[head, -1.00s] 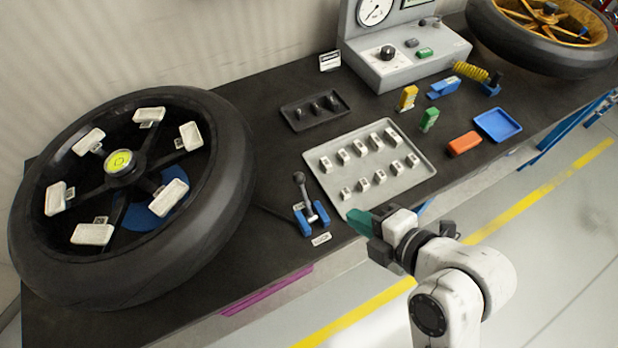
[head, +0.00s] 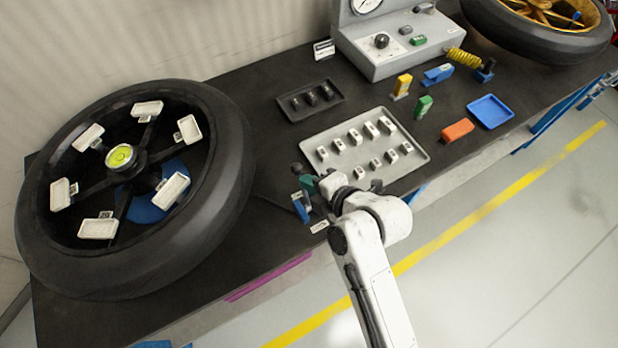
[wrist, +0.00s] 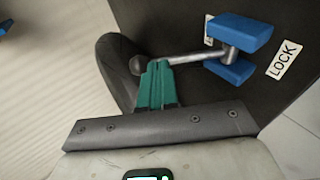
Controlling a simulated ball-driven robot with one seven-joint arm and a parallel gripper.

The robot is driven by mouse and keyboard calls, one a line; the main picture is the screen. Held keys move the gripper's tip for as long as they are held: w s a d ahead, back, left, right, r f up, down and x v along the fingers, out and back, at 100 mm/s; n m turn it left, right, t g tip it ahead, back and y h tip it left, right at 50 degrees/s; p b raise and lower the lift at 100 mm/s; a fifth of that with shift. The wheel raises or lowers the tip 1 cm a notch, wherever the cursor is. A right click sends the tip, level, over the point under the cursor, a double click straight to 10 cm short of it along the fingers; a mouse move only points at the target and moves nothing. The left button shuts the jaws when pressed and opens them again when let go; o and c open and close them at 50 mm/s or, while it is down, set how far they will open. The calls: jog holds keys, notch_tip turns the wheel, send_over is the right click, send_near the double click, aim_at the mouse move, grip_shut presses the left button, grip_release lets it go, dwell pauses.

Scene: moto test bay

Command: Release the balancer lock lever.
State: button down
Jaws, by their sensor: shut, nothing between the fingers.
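The balancer lock lever (wrist: 190,59) is a silver rod with a dark round knob, pivoted between two blue bracket cheeks (wrist: 240,34). In the wrist view it lies across the picture, with its knob at the left. A LOCK label (wrist: 284,60) is beside the bracket. My gripper (wrist: 158,66) has its teal fingers shut, with the tips at the rod close to the knob; I cannot tell if they touch. In the head view my gripper (head: 308,184) is right beside the lever's knob (head: 297,168) and partly hides the lever and bracket (head: 300,208).
A grey tray (head: 407,173) of small blocks is behind my gripper. The bench's front edge (head: 290,262) is near the lever.

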jog(key=shift+w+a+f, duration=0.15)
jog(key=shift+a+f, duration=0.1)
jog(key=b, duration=0.1)
jog(key=w+b, duration=0.1)
jog(key=b, duration=0.1)
jog(key=shift+w+a+f, duration=0.15)
jog(key=shift+a+f, duration=0.1)
jog(key=shift+a, duration=0.15)
jog(key=shift+a+r, duration=0.1)
jog(key=shift+r, duration=0.1)
